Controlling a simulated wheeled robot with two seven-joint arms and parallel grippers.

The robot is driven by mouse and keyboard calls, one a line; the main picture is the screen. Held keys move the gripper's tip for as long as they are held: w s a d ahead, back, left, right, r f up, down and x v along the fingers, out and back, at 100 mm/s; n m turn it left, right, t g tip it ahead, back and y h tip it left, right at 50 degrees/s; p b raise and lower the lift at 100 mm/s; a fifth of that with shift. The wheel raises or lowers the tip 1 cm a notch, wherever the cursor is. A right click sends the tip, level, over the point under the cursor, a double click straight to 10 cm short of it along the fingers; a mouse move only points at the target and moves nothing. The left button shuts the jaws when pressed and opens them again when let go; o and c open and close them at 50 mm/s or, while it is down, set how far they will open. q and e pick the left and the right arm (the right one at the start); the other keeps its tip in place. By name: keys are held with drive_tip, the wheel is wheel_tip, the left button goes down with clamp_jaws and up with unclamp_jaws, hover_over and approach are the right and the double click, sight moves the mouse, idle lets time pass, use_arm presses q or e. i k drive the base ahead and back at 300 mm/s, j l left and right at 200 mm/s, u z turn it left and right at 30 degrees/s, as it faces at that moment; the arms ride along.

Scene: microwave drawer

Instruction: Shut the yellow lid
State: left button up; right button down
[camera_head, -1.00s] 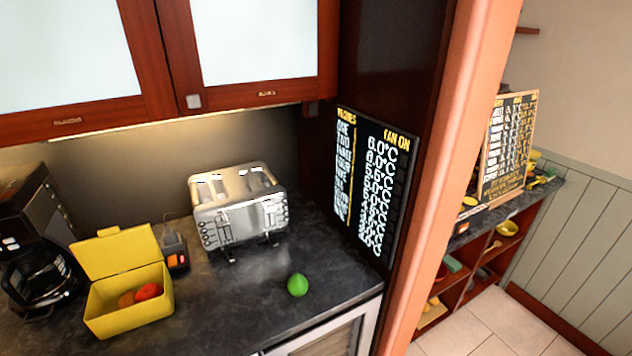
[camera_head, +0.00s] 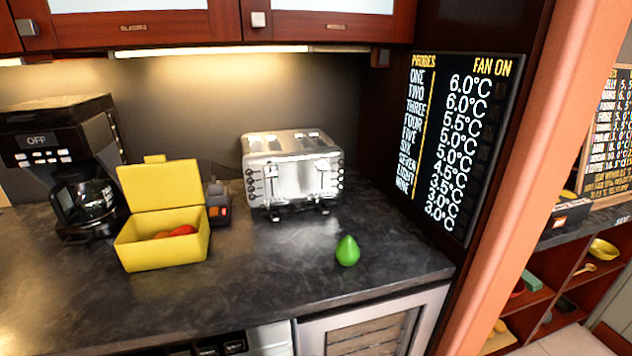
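A yellow box (camera_head: 165,252) stands on the dark countertop, left of centre in the head view. Its yellow lid (camera_head: 161,185) is open, standing up at the back of the box and leaning slightly backward. Inside the box lie a red item (camera_head: 183,230) and an orange one beside it, partly hidden by the front wall. Neither of my grippers shows in the head view.
A black coffee maker (camera_head: 62,165) stands left of the box. A small dark and orange device (camera_head: 219,208) is close behind the box's right side. A silver toaster (camera_head: 291,172) and a green pear-shaped item (camera_head: 347,251) are to the right. The front counter (camera_head: 250,285) is clear.

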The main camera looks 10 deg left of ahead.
sight(158, 183)
drive_tip(key=u, duration=1.3)
